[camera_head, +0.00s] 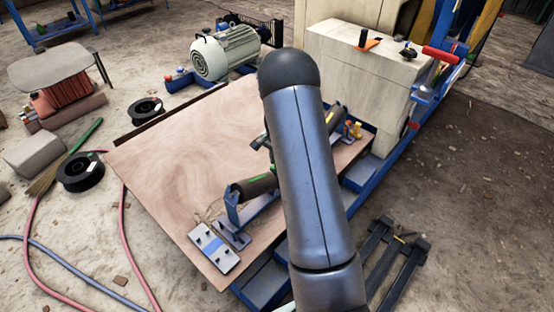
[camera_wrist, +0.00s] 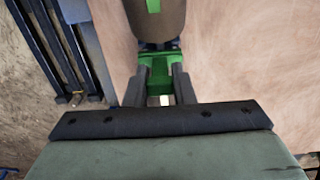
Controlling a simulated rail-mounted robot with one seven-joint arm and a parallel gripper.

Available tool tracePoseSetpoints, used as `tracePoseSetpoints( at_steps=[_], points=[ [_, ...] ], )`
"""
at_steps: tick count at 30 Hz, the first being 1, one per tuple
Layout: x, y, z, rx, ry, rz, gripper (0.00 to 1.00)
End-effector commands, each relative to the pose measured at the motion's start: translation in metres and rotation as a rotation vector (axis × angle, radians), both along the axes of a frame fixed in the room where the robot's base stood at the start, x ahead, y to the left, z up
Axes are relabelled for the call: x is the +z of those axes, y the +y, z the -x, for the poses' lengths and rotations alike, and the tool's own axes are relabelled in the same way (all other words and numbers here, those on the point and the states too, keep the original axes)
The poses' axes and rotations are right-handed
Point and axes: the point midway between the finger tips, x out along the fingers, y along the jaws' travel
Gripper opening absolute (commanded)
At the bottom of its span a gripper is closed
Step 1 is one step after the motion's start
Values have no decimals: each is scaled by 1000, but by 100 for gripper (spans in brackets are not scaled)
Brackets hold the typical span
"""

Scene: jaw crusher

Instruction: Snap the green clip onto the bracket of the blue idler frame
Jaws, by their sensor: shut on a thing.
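In the wrist view my gripper (camera_wrist: 160,82) is shut on the green clip (camera_wrist: 158,68), one dark finger on each side. Just beyond the clip is the end of a dark roller (camera_wrist: 158,22) with a green mark on top. The clip is close to dark parts at that end; I cannot tell whether it touches or is seated. In the head view the blue idler frame (camera_head: 232,207) lies along the front right of the wooden board, with a dark roller (camera_head: 254,187) in it. My arm hides the frame's middle and most of my gripper.
The wooden board (camera_head: 165,150) is mostly clear on its left. Small yellow and orange items (camera_head: 353,130) stand at the right edge. A grey motor (camera_head: 225,52) stands behind, and a pale block (camera_head: 355,75) behind right.

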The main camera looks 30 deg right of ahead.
Motion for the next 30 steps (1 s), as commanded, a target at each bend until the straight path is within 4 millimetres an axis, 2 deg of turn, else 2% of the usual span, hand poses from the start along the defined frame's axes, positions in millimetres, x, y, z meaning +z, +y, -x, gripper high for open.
tracePoseSetpoints(
  at_steps=[18,19,21,30],
  points=[
    [-16,0,0,0,0,0,0],
    [-16,0,0,0,0,0,28],
    [-15,0,0,0,0,0,48],
    [-14,0,0,0,0,0,48]
  ],
)
